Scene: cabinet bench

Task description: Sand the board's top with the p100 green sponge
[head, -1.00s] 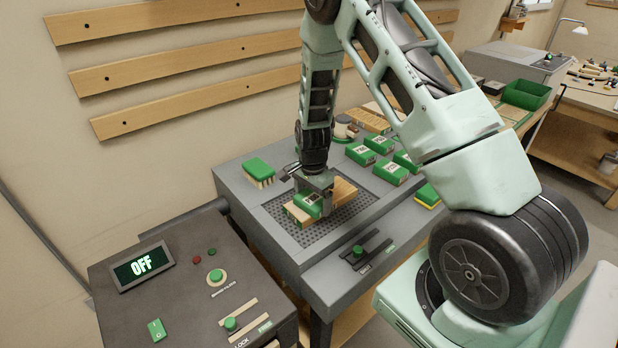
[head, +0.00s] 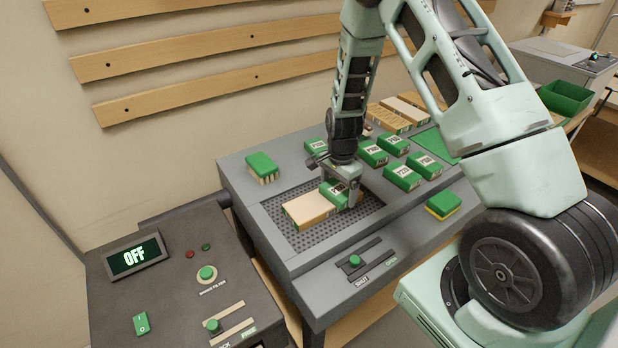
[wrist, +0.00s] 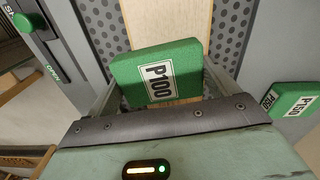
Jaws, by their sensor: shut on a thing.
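My gripper (head: 340,190) is shut on the green sponge (head: 331,193). In the wrist view the sponge (wrist: 158,72) shows a white P100 label and sits between the two fingers. The pale wooden board (head: 303,210) lies on the perforated plate of the grey bench. The sponge is over the board's right end, and its underside is hidden, so I cannot tell how firmly it touches. The board also shows in the wrist view (wrist: 168,22), running away beneath the sponge.
Several other green sponges stand at the back right of the bench, one with a P150 label (wrist: 297,104). A green brush (head: 262,166) is at the back left, and a green and yellow block (head: 442,205) at the right. A slider with a green knob (head: 355,261) is in front. The control box display (head: 134,257) reads OFF.

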